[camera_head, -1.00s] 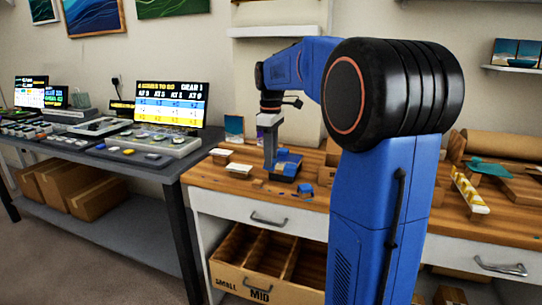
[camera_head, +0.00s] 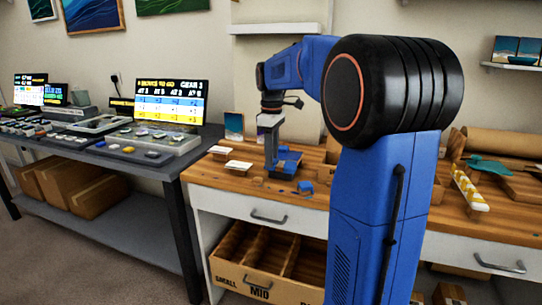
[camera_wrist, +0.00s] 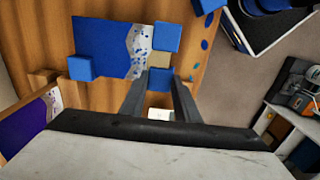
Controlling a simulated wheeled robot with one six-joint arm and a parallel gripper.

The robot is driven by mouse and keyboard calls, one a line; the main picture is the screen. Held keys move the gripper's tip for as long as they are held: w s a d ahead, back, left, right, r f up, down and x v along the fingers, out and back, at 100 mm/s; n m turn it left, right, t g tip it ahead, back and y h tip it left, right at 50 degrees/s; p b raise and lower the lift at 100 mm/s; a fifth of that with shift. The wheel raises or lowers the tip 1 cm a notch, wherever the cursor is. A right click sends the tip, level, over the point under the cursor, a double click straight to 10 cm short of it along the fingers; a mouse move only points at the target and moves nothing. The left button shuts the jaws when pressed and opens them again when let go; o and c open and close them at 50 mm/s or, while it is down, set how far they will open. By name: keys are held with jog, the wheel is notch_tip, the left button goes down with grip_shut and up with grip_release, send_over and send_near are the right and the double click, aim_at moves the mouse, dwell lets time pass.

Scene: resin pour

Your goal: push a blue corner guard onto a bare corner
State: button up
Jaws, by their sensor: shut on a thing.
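A blue panel (camera_wrist: 98,45) with a white speckled end lies on the wooden bench in the wrist view. It also shows below my gripper in the head view (camera_head: 290,156). One blue corner guard (camera_wrist: 166,38) is at its upper right corner and another (camera_wrist: 80,68) at its lower left. The upper left corner looks bare. My gripper (camera_wrist: 160,86) is shut on a third blue corner guard (camera_wrist: 160,78), close to the panel's lower right corner. I cannot tell whether this guard touches the panel or sits on its corner.
A small blue block (camera_head: 305,187) lies near the bench's front edge. White-topped blocks (camera_head: 238,167) stand to the left. Blue spots mark the wood to the right in the wrist view. A purple panel (camera_wrist: 25,122) is at its lower left. An open divided drawer (camera_head: 258,262) juts out below.

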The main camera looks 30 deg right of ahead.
jog(key=o, duration=1.1)
jog(key=shift+r, duration=4)
grip_shut()
jog(key=shift+f, duration=0.1)
